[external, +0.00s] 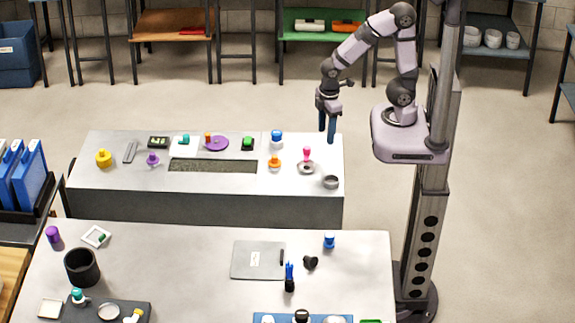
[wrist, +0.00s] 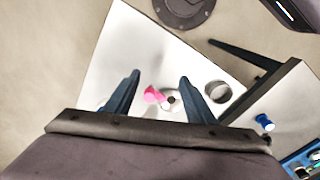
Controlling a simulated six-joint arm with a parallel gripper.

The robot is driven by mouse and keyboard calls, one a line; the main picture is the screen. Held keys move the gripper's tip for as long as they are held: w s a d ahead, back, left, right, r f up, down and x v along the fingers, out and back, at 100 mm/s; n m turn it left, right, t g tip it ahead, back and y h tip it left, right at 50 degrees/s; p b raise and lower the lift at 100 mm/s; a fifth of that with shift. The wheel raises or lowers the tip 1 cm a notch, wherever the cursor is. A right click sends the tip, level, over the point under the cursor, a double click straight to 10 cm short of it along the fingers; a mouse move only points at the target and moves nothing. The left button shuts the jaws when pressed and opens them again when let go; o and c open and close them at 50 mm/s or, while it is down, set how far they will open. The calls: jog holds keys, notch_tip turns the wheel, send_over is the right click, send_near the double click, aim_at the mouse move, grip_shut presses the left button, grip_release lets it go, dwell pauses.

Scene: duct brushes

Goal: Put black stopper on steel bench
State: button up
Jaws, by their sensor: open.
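A small black piece that looks like the black stopper (external: 310,262) lies on the near bench (external: 200,245), right of a grey plate. It cannot be made out in the wrist view. Two pale-topped benches are in view; the far bench (external: 110,180) has dark grey sides, and I cannot tell for certain which is the steel bench. My gripper (external: 327,130) hangs above the right end of the far bench, fingers pointing down. In the wrist view my gripper (wrist: 160,78) is open and empty, with a pink-knobbed piece (wrist: 153,95) visible below between its fingers.
The far bench holds several small coloured pieces, a dark inset strip (external: 213,165) and a grey ring (external: 331,182). Beside the black piece are a blue-and-black brush (external: 289,277) and a blue piece (external: 329,241). A black cup (external: 82,267) stands at left. The near bench's right side has free room.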

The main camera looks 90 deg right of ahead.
jog(key=s+m, duration=0.1)
jog(key=s+d+m, duration=0.1)
jog(key=m, duration=0.1)
jog(key=s+d+m, duration=0.1)
jog(key=shift+s+d+f+m, duration=0.2)
jog(key=shift+d+f+m, duration=0.1)
jog(key=shift+m, duration=0.1)
